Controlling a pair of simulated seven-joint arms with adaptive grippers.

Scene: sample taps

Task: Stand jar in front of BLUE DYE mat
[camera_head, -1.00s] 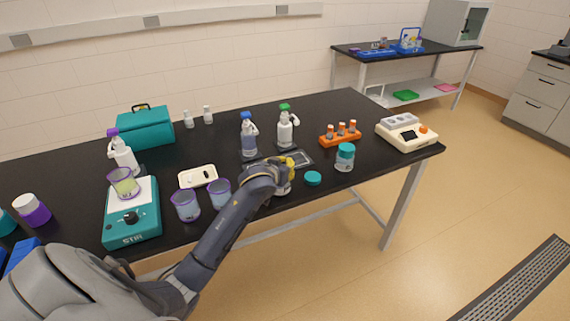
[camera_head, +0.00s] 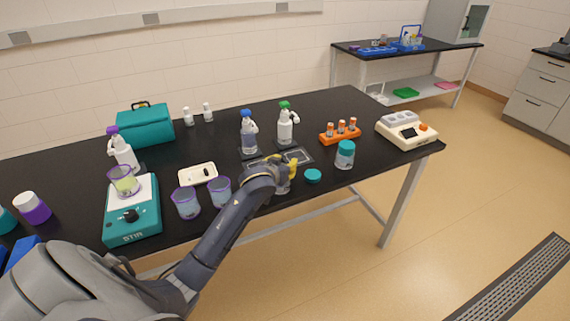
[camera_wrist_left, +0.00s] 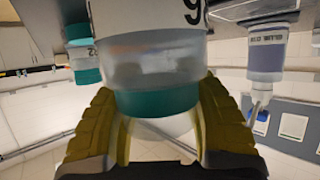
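My right gripper is out of view.
Two purple-rimmed beakers (camera_head: 187,204) are left.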

